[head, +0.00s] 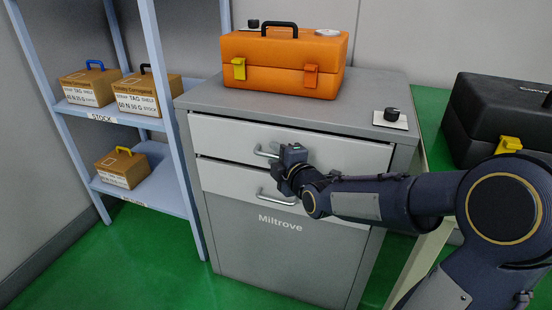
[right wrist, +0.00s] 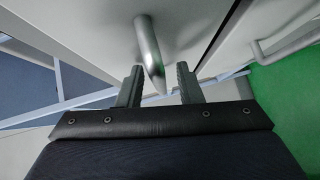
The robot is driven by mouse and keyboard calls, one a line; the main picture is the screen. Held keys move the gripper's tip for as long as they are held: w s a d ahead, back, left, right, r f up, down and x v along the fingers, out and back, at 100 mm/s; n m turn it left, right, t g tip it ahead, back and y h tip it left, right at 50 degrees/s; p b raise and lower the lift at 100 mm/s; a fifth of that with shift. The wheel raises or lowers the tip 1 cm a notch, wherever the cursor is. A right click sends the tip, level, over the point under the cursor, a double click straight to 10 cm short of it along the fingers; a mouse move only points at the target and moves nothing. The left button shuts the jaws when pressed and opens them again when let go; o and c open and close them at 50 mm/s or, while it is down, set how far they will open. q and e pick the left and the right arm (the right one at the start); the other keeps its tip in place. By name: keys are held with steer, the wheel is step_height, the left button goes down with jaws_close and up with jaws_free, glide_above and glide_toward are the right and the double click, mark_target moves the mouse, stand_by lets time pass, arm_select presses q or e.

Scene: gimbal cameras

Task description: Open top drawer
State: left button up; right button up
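A grey cabinet (head: 285,255) marked "Miltrove" has two pale drawers. The top drawer (head: 225,134) looks shut or nearly so, with a dark gap line below its front. Its metal bar handle (head: 263,153) is partly hidden by my right gripper (head: 280,172). In the right wrist view the handle (right wrist: 149,52) reaches between the two fingers of the right gripper (right wrist: 158,88). The fingers are apart, with a gap visible on each side of the bar. The lower drawer (head: 230,182) has its own handle (head: 275,197), just below the gripper. My left gripper is not in view.
An orange toolbox (head: 270,62) and a black knob on a white plate (head: 391,118) are on the cabinet top. Shelves with tan boxes (head: 122,168) stand left. A black case (head: 495,115) is on the right. Green floor (head: 145,265) is clear in front.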

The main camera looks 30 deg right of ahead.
jaws_close()
